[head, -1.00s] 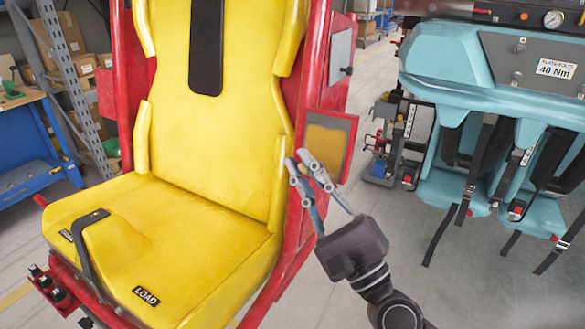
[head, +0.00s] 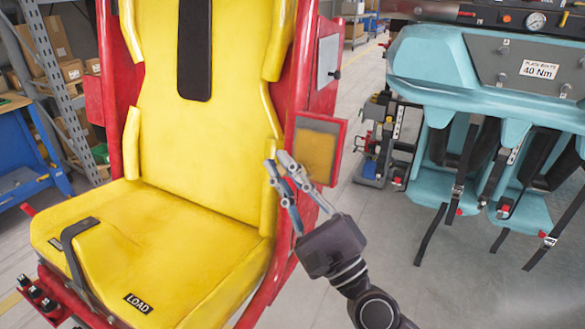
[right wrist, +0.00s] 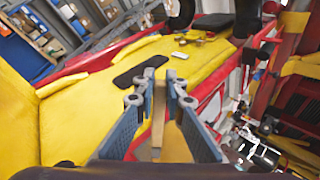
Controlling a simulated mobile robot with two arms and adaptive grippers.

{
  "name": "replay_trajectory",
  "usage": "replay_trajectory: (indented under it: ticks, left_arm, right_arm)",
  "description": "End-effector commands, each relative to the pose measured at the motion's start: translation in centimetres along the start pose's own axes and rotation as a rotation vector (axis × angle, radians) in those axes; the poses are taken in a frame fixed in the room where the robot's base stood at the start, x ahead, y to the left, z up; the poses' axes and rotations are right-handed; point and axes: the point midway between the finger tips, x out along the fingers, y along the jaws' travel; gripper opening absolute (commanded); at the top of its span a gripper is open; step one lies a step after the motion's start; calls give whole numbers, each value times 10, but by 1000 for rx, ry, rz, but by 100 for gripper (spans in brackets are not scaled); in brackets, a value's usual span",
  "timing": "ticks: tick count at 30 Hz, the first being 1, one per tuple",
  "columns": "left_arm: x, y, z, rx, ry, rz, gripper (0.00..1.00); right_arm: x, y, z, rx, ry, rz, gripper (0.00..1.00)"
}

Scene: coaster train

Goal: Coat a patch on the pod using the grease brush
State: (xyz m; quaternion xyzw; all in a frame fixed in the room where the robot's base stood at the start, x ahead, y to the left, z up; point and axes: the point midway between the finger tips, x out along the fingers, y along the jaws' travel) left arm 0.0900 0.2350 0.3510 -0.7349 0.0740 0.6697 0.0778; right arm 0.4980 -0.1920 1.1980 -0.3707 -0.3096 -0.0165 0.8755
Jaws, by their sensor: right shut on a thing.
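The pod is a yellow seat (head: 195,150) in a red frame. On its right side, a panel (head: 316,152) has a dull yellow patch inside a grey and red border. My right gripper (head: 278,163) is in front of the seat's right edge in the head view, just left of the panel. Its fingers are closed on a slim tan piece (right wrist: 157,135), which looks like the grease brush's handle in the right wrist view. I cannot make out the bristles or whether they touch anything. My left gripper is not in view.
A teal seat unit (head: 455,75) with hanging black straps stands at the right. A blue workbench (head: 28,150) and shelving (head: 50,75) with boxes are at the left. Grey floor (head: 400,285) is open between the pod and the teal unit.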

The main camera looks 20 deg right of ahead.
Motion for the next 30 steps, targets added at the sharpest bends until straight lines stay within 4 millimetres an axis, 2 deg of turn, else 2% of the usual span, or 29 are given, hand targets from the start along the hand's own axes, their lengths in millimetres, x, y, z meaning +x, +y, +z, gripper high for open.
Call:
replay_trajectory:
  ticks: [5,16,30]
  left_arm:
    - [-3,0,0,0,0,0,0]
    - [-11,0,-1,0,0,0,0]
    - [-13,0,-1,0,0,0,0]
  right_arm:
    - [6,3,-1,-1,2,-2,0]
    - [29,24,1,-1,1,-2,0]
    - [31,28,5,1,0,0,0]
